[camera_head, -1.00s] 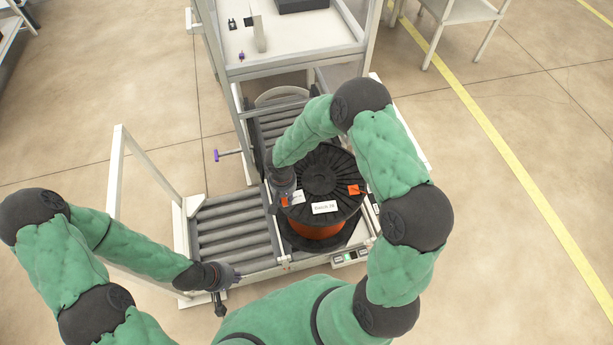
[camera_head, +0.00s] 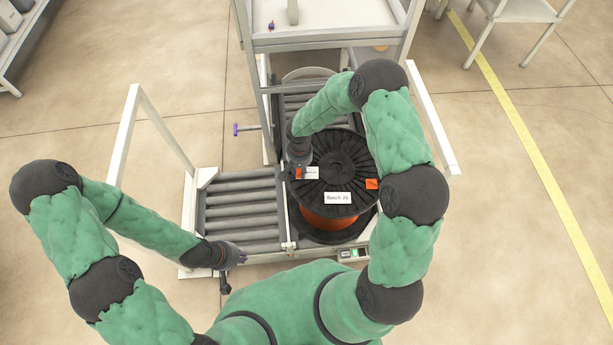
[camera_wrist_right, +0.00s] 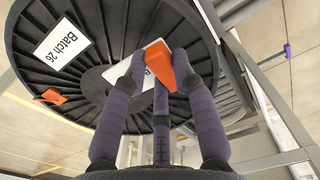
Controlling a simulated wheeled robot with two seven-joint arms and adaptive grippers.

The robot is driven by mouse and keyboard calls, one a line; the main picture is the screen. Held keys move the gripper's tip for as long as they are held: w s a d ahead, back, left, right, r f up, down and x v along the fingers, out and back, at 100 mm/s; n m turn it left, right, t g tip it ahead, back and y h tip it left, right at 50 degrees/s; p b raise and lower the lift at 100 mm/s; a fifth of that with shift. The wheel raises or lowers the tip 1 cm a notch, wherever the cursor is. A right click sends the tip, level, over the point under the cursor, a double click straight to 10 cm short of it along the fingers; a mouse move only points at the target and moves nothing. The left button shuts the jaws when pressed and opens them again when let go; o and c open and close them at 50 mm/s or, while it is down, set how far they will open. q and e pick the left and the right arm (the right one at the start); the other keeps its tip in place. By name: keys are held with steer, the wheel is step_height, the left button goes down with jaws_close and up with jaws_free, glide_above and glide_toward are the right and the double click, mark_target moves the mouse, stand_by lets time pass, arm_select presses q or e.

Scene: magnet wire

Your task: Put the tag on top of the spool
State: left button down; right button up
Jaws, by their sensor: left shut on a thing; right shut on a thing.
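The black spool (camera_head: 335,150) with orange wire (camera_head: 330,222) stands upright on its flange. My right gripper (camera_head: 303,172) is shut on a white tag (camera_head: 312,173) with an orange end, over the left part of the spool's top. In the right wrist view, the fingers (camera_wrist_right: 163,78) close on the tag's orange end (camera_wrist_right: 185,72), and the white part (camera_wrist_right: 140,68) is partly hidden. I cannot tell whether the tag touches the spool. My left gripper (camera_head: 240,256) is shut at the conveyor's front left; what it holds is unclear, beside a dark handle-like part (camera_head: 224,284).
A white "Batch 26" label (camera_head: 338,198) and an orange piece (camera_head: 372,183) lie on the spool's top. A roller conveyor (camera_head: 240,213) is left of the spool, empty. White frames (camera_head: 125,135) and a rear table (camera_head: 330,30) stand around it.

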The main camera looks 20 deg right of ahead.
steer(key=shift+d+f+b, duration=0.3)
steer(key=shift+d+f, duration=0.65)
steer(key=shift+f, duration=0.2)
steer(key=f+b, duration=0.1)
steer(key=f, duration=0.2)
steer(key=shift+d+f+b, duration=0.2)
steer(key=shift+f+b, duration=0.1)
steer(key=shift+b, duration=0.05)
steer(key=shift+r, duration=0.15)
steer(key=shift+f, duration=0.2)
steer(key=o, duration=0.9)
steer(key=shift+o, duration=0.2)
steer(key=shift+r, duration=0.1)
